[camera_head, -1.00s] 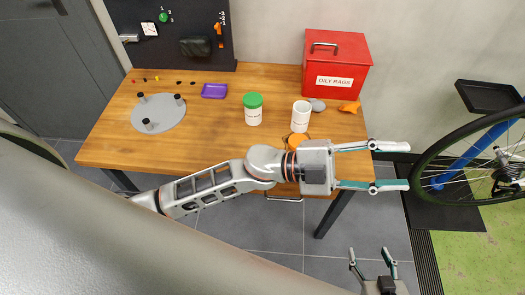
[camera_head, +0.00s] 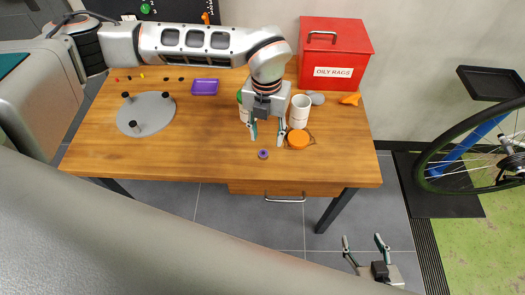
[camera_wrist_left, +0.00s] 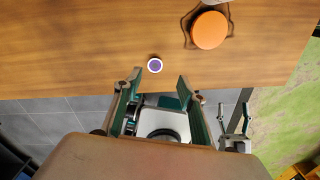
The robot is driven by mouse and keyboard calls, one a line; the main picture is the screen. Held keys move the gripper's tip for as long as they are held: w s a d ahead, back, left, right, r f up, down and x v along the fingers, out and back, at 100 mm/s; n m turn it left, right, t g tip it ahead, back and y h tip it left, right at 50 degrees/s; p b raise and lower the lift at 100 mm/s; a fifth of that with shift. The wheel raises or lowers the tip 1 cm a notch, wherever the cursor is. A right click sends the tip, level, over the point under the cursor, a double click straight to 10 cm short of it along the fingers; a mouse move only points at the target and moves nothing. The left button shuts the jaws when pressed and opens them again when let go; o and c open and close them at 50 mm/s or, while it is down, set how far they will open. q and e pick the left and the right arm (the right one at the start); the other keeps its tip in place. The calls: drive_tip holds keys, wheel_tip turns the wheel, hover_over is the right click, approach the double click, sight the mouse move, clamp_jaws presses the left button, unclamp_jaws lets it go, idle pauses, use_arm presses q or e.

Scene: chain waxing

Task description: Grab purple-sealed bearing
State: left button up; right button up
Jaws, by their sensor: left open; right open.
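The purple-sealed bearing (camera_head: 263,154) is a small purple ring lying flat on the wooden table near its front edge. In the left wrist view the bearing (camera_wrist_left: 155,65) shows a light centre and lies beyond the fingertips, apart from them. My left gripper (camera_head: 267,144) is open and empty, pointing down over the table, with the bearing just in front of its fingers in the head view. The left gripper's fingers (camera_wrist_left: 158,82) also show open in its wrist view. My right gripper (camera_head: 363,243) is open and empty, low over the floor in front of the table.
An orange lid (camera_head: 298,140) and a white cup (camera_head: 300,112) stand right of my left gripper. A green-lidded container is partly hidden behind it. A red oily rags box (camera_head: 334,50), a purple tray (camera_head: 205,87) and a grey disc with pegs (camera_head: 147,118) are further off.

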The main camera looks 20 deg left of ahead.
sight(264, 152)
use_arm(q)
drive_tip(key=shift+w+a, duration=0.25)
drive_tip(key=shift+a, duration=0.2)
drive_tip(key=shift+f, duration=0.45)
drive_tip(key=f, duration=0.6)
drive_tip(key=shift+s+f, duration=0.35)
clamp_jaws()
